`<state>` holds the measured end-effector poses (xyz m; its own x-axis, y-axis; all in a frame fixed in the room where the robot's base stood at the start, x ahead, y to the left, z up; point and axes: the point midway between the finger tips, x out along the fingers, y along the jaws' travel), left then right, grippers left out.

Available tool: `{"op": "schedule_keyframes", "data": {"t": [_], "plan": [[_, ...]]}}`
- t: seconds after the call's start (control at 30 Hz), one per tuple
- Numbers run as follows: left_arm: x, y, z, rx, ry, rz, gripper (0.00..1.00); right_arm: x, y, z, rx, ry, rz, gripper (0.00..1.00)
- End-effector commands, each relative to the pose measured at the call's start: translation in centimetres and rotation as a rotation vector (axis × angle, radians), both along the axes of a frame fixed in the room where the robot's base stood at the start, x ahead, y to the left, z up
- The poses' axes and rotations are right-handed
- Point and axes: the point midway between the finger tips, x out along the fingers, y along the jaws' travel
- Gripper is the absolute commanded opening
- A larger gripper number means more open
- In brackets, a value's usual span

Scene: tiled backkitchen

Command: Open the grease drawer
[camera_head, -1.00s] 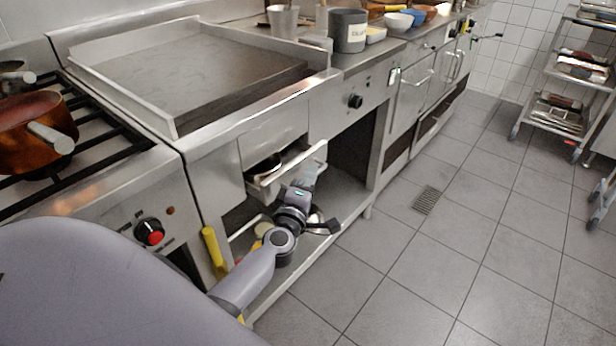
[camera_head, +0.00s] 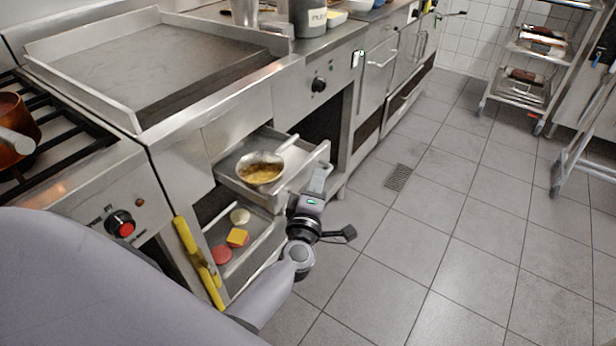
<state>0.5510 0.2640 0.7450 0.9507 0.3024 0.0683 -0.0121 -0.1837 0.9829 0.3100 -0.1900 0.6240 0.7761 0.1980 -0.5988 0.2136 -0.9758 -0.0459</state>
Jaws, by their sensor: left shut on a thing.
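The grease drawer (camera_head: 302,178) is a metal drawer under the griddle (camera_head: 165,62), and it stands pulled out towards the aisle. A small pan (camera_head: 260,170) with yellowish content sits inside it, its handle pointing to the back right. My left gripper (camera_head: 321,172) is at the drawer's front, shut on its handle. The gripper hides part of the front, and the fingertips are small in the view. My right gripper is not in view.
Below the drawer, a shelf tray holds a red patty (camera_head: 221,254), a yellow piece (camera_head: 237,237) and a pale round piece (camera_head: 240,216). A yellow-handled tool (camera_head: 198,262) leans at left. A trolley (camera_head: 528,70) stands far right. The tiled floor (camera_head: 440,230) is clear.

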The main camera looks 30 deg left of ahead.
Motion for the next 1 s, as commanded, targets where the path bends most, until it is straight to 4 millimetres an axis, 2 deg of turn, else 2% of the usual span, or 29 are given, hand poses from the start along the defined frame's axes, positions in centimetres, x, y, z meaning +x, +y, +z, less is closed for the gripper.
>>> {"op": "schedule_keyframes", "data": {"t": [0.53, 0.57, 0.6, 1.0], "plan": [[-0.07, -0.42, -0.08, 0.001, 0.001, 0.001, 0.00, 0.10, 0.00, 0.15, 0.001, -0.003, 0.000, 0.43], [-0.07, -0.42, -0.08, 0.001, 0.001, 0.001, 0.24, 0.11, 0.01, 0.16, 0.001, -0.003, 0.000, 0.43], [-0.08, -0.41, -0.08, 0.001, 0.001, 0.001, 0.36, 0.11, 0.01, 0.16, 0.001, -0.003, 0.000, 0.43], [-0.04, -0.43, -0.03, 0.001, 0.000, 0.000, 0.36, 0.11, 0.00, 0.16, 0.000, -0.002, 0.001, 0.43]]}}
